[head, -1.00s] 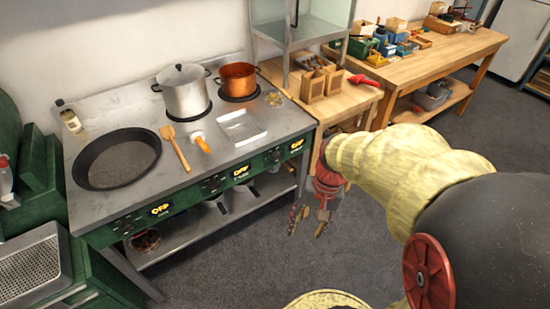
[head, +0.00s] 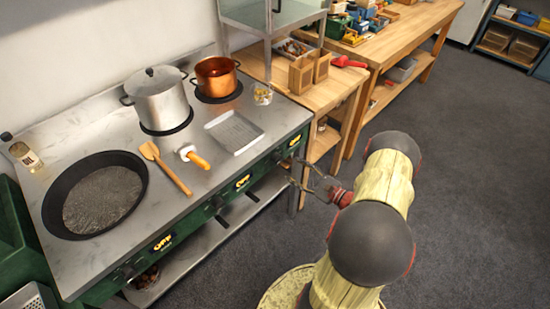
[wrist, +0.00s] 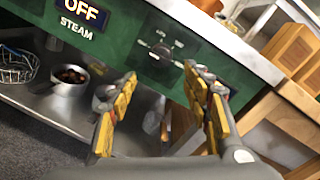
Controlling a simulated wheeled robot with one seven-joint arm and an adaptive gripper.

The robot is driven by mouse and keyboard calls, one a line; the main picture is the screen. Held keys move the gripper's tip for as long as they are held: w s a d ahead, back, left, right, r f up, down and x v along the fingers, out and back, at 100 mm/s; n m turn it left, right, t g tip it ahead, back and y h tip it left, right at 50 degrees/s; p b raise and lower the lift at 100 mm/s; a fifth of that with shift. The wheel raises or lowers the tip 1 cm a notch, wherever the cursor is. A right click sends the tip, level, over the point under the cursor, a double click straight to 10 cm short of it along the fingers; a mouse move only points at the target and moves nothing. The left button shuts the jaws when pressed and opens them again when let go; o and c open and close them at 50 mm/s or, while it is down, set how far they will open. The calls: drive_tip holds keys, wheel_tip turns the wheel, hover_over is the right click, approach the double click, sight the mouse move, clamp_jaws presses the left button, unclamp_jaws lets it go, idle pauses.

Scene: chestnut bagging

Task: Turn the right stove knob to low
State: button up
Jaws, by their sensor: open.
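The stove's green front panel (head: 227,187) carries several lit displays that read OFF, the rightmost (head: 295,140) near its right end. In the wrist view, a display reading OFF with STEAM below it (wrist: 82,14) sits at the upper left. A dark round knob (wrist: 161,51) with small marks around it is to its right on the green panel. My gripper (wrist: 165,95) is open and empty; the knob shows beyond the gap between its fingers, apart from them. In the head view my gripper (head: 303,174) is just in front of the panel's right end.
A steel pot (head: 160,100), copper pot (head: 217,78), black pan (head: 103,195), wooden spatula (head: 167,168) and clear tray (head: 235,131) are on the stovetop. A wooden table (head: 335,92) adjoins the stove's right end. A lower shelf (head: 215,235) holds bowls. The floor in front is clear.

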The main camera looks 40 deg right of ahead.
sight(279, 161)
drive_tip(key=w+a+b, duration=0.1)
drive_tip(key=w+b, duration=0.1)
drive_tip(key=w, duration=0.5)
drive_tip(key=shift+w+a+r, duration=0.2)
drive_tip(key=shift+w+r, duration=0.05)
drive_tip(key=shift+w, duration=0.05)
drive_tip(key=shift+c, duration=1.1)
drive_tip(key=c, duration=0.9)
drive_tip(key=shift+c, duration=0.2)
drive_tip(key=m+p, duration=0.3)
drive_tip(key=m, duration=0.3)
drive_tip(key=m+t+p, duration=0.1)
drive_tip(key=m+p, duration=0.2)
drive_tip(key=m, duration=0.2)
drive_tip(key=shift+a+f+m+h, duration=0.1)
drive_tip(key=shift+a+m+h, duration=0.1)
drive_tip(key=shift+m+h, duration=0.15)
